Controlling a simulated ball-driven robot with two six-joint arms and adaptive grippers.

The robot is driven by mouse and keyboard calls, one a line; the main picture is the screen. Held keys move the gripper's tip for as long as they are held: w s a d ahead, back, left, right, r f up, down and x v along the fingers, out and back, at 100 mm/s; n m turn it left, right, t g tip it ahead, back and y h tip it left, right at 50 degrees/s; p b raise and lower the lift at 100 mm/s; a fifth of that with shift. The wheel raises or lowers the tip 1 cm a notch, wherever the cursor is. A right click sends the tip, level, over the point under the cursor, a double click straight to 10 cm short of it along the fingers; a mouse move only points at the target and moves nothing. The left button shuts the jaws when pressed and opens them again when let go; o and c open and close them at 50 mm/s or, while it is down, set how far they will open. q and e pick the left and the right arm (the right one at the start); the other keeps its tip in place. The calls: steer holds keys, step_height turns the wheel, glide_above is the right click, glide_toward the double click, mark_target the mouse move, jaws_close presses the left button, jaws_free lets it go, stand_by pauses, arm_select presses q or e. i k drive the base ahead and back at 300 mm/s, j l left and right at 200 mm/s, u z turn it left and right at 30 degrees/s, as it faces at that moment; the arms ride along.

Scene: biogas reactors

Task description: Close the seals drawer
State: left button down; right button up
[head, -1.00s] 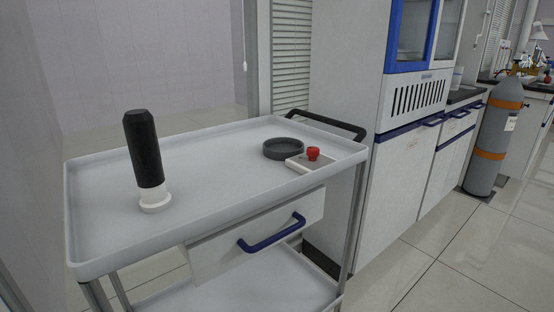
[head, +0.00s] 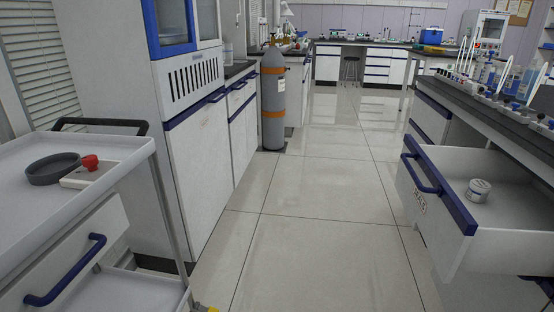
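A white drawer (head: 484,222) with a blue-edged front and a blue handle (head: 420,174) stands pulled out from the dark-topped bench at the right. A small label (head: 420,203) is on its front; I cannot read it surely. A small white round container (head: 478,190) sits inside the drawer. Another drawer (head: 72,262), with a blue handle, is under the top of the trolley at the left. Neither of my grippers is in view.
The white trolley (head: 112,152) at the left carries a grey dish (head: 53,168) and a red knob (head: 90,162) on a white block. A grey gas cylinder (head: 273,100) stands by the left cabinets. The tiled floor (head: 310,215) between trolley and open drawer is clear.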

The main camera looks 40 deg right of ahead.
mark_target(511, 232)
steer(key=k+z, duration=0.1)
steer(key=z, duration=2.15)
